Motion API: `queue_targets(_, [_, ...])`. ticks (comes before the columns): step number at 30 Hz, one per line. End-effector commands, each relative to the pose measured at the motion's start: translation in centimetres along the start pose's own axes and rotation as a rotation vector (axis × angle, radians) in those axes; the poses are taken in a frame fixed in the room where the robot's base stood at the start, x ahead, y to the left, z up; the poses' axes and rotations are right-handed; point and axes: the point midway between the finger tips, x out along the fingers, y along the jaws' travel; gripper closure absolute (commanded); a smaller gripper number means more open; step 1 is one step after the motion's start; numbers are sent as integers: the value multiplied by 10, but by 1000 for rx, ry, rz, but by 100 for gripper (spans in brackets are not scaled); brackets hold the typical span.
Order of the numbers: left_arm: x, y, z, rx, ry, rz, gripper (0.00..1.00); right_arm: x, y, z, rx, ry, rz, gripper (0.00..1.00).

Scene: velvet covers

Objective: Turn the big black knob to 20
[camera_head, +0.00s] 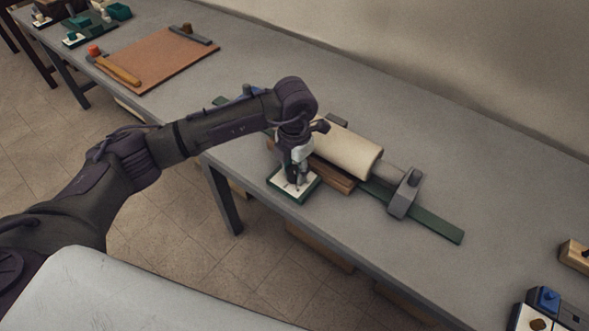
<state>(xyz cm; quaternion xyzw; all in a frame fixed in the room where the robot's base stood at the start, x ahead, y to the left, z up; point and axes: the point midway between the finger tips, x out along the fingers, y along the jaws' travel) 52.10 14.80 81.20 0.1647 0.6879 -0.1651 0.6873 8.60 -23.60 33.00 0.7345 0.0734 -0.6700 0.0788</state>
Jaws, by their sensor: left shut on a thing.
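My left gripper (297,181) points down over a small green-edged dial base with a white top (312,184) near the table's front edge. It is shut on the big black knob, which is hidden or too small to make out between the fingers. The numbers on the white top are too small to read, so the knob's setting cannot be told. My right gripper is not in view.
Just behind the dial lies a cream roller (347,145) on a wooden block, with a grey clamp (405,194) on a green rail (440,224). A brown board (158,66) lies far left. Blue-topped parts (543,300) sit at lower right. The grey table (480,165) is clear between.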

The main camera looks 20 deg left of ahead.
Motion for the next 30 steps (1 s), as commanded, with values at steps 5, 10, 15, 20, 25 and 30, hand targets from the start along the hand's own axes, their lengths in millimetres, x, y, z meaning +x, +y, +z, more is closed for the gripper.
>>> queue_targets(5, [-1, 1, 1, -14, -2, 2, 96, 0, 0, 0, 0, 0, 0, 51])
queue_targets(10, [-2, 1, 1, -14, -3, 2, 96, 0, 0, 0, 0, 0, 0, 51])
queue_targets(15, [-2, 1, 1, -14, -3, 2, 55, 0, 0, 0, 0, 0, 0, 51])
queue_targets(20, [-1, 1, 0, -13, -2, 1, 36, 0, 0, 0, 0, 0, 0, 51])
queue_targets(25, [-1, 0, 0, -12, -1, 1, 36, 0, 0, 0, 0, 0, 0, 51])
queue_targets(30, [-6, 1, 1, -12, -2, 1, 36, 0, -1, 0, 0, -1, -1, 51])
